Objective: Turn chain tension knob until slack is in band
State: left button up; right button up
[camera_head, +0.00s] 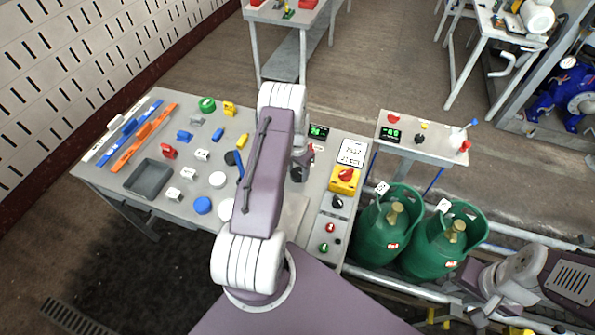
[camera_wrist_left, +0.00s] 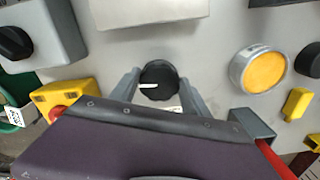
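A round black knob (camera_wrist_left: 158,80) with a white pointer line sits on a grey panel in the left wrist view. Its pointer points left. My left gripper (camera_wrist_left: 160,77) has one finger on each side of the knob, and slim gaps seem to show between fingers and knob. In the head view my left gripper (camera_head: 299,170) is partly behind my own arm, which hides the knob there. A small display (camera_head: 318,132) with green digits stands just beyond it; the digits are too small to read surely. My right arm shows at the lower right, its gripper out of sight.
A yellow box (camera_head: 345,180) with a red knob and another black knob (camera_head: 337,202) are to the right. The table's left holds several small parts and a grey tray (camera_head: 148,179). Green gas cylinders (camera_head: 385,228) stand right of the table.

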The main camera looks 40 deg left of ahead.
pick_arm(q)
jog(key=shift+n, duration=0.3)
jog(key=shift+f+n+b, duration=0.1)
jog(key=shift+n+b, duration=0.5)
jog(key=shift+n, duration=0.5)
jog(key=n+b, duration=0.1)
jog(key=n, duration=0.2)
jog(key=shift+d+n, duration=0.1)
jog(key=shift+n, duration=0.2)
jog(key=n+b, duration=0.1)
jog(key=n, duration=0.2)
jog(key=shift+w+n, duration=0.1)
jog(key=shift+n, duration=0.2)
jog(key=n, duration=0.3)
jog(key=shift+d+n+b, duration=0.1)
jog(key=shift+n+b, duration=0.2)
jog(key=n, duration=0.3)
jog(key=shift+w+n, duration=0.1)
jog(key=shift+n, duration=0.2)
jog(key=n+b, duration=0.1)
jog(key=n, duration=0.2)
jog(key=shift+w+n, duration=0.1)
jog(key=shift+n, duration=0.3)
jog(key=n, duration=0.6)
jog(key=shift+w+n, duration=0.15)
jog(key=shift+n, duration=0.25)
